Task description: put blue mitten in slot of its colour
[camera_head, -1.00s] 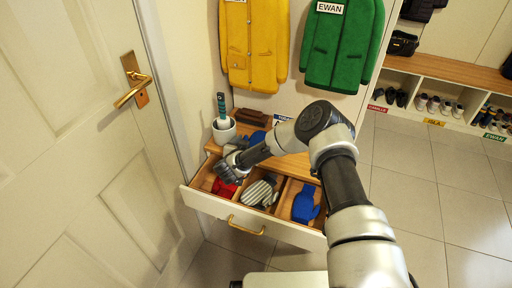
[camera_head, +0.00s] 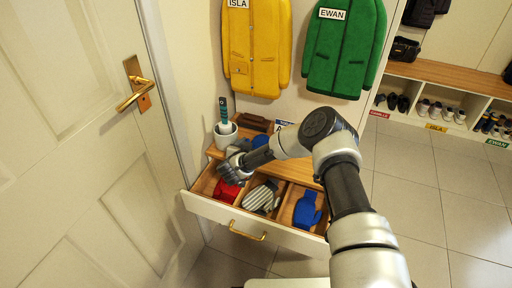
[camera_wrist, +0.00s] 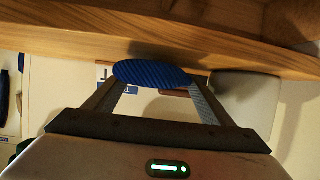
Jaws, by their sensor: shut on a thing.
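A blue ribbed mitten (camera_wrist: 150,73) is held between the fingertips of my gripper (camera_wrist: 157,84) in the wrist view. In the head view my gripper (camera_head: 246,147) is over the cabinet top, and a blue piece (camera_head: 260,140) shows just beyond it, partly hidden by my arm. The open drawer (camera_head: 225,213) has three compartments. A red item (camera_head: 226,190) lies in the left one, a grey-and-white striped mitten (camera_head: 261,197) in the middle, and another blue mitten (camera_head: 306,210) in the right one.
A white cup (camera_head: 226,134) with a teal-handled brush stands left on the cabinet top, near a brown item (camera_head: 253,122). A door (camera_head: 85,150) is at the left. Yellow (camera_head: 256,50) and green (camera_head: 343,45) coats hang above. Shoe cubbies (camera_head: 440,98) are at the right.

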